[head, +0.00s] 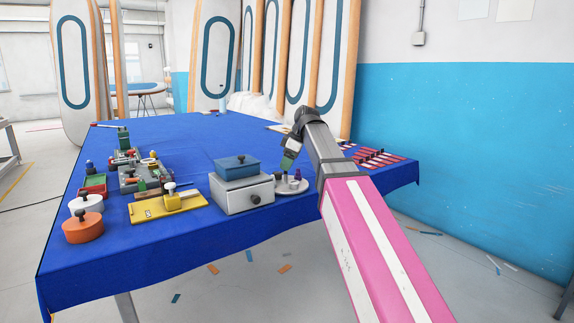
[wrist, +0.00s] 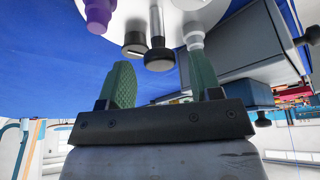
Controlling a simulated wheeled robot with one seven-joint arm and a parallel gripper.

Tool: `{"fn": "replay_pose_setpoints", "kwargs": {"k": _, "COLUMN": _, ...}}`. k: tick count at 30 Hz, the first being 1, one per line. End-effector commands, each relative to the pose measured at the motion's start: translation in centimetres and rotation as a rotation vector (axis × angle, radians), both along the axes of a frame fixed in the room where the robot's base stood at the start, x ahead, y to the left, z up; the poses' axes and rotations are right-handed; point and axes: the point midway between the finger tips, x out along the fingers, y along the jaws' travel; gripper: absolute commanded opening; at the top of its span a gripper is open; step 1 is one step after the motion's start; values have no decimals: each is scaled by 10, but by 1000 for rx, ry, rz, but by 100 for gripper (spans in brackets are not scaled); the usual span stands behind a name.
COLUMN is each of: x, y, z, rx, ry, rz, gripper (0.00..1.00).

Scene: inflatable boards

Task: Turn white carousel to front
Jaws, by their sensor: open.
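The white carousel (head: 293,187) is a round white disc on the blue table, right of the grey drawer box. In the wrist view its white disc (wrist: 185,10) shows at the top edge, partly cut off. A black-knobbed metal handle (wrist: 160,55), a purple piece (wrist: 98,14), a small dark-topped cylinder (wrist: 135,42) and a white-and-grey piece (wrist: 194,38) show on it. My gripper (head: 288,163) is over the carousel; its green fingers (wrist: 163,78) are apart and empty. The knob appears between or just beyond the fingertips; I cannot tell the depth. The right finger looks close to the white-and-grey piece.
The grey drawer box (head: 243,194) with a blue lid (head: 237,166) stands close left of the carousel. A yellow board (head: 150,210), an orange pot (head: 83,229) and a white pot (head: 86,204) lie farther left. A red rack (head: 377,158) is at right.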

Motion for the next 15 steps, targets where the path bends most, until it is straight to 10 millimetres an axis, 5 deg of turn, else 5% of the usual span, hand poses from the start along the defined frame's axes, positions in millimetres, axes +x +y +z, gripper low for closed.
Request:
{"fn": "replay_pose_setpoints", "kwargs": {"k": 12, "x": 1, "y": 3, "z": -7, "rx": 0, "ry": -1, "rz": 0, "gripper": 58}}
{"fn": "replay_pose_setpoints", "kwargs": {"k": 13, "x": 1, "y": 3, "z": -7, "rx": 0, "ry": -1, "rz": 0, "gripper": 55}}
{"fn": "replay_pose_setpoints", "kwargs": {"k": 15, "x": 1, "y": 3, "z": -7, "rx": 0, "ry": -1, "rz": 0, "gripper": 32}}
